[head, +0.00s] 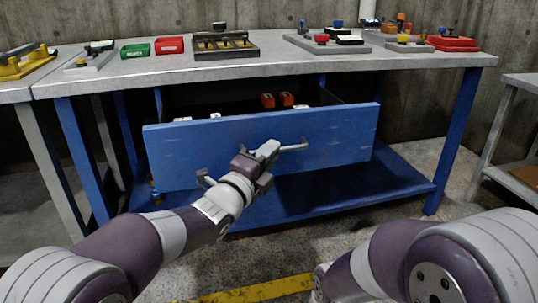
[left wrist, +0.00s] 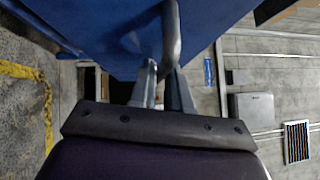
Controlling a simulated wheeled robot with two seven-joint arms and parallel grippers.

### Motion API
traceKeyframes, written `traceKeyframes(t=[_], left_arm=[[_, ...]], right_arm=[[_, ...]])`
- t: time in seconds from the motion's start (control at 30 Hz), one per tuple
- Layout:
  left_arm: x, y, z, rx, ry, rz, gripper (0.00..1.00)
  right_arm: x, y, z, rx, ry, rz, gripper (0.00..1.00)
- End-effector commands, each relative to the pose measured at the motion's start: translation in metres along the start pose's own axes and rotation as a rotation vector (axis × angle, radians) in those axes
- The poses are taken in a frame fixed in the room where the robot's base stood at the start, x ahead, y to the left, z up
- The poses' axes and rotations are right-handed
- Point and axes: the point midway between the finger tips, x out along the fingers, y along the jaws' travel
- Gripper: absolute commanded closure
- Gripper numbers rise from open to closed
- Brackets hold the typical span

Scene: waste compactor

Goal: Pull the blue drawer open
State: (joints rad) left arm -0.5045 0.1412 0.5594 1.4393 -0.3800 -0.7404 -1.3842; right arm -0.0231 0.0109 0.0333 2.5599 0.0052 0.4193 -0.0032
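The blue drawer (head: 262,143) hangs under the workbench, and its front stands out from the bench, so the dark inside shows behind its top edge. Its grey bar handle (head: 295,146) is on the front, partly covered by my left gripper (head: 268,151). In the left wrist view, the handle (left wrist: 171,38) runs down between the two fingertips of my left gripper (left wrist: 164,75), which look closed around it. The drawer front (left wrist: 105,35) fills the top of that view. My right arm shows at lower right, but its gripper is out of view.
Orange items (head: 277,100) and pale items lie inside the drawer. The grey benchtop (head: 290,67) holds green and red bins, trays and tools. A blue lower shelf (head: 320,190) is below the drawer. A yellow floor line (head: 255,290) crosses the front. Another table stands right.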

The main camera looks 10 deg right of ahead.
Motion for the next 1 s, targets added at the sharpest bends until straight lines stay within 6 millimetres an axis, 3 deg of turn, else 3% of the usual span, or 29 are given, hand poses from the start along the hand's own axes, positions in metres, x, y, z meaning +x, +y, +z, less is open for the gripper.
traceKeyframes(t=[0.07, 0.37, 0.47, 0.8, 1.0], left_arm=[[0.0, 0.001, 0.0, -0.001, -0.001, 0.001, 0.62], [-0.001, 0.0, 0.0, 0.0, 0.0, 0.0, 0.62], [-0.011, -0.003, 0.001, 0.0, -0.001, 0.0, 0.62], [-0.094, -0.004, 0.002, 0.0, -0.003, 0.002, 0.62], [-0.123, -0.001, 0.001, -0.001, -0.002, 0.001, 0.62]], right_arm=[[0.0, 0.0, 0.0, 0.0, 0.0, 0.0, 0.57], [-0.001, 0.0, 0.0, 0.0, 0.0, 0.0, 0.57], [-0.005, 0.0, -0.001, 0.0, 0.0, 0.0, 0.57], [-0.031, 0.0, -0.004, 0.0, 0.0, 0.0, 0.57], [-0.037, 0.0, -0.004, 0.0, 0.0, 0.0, 0.57]])
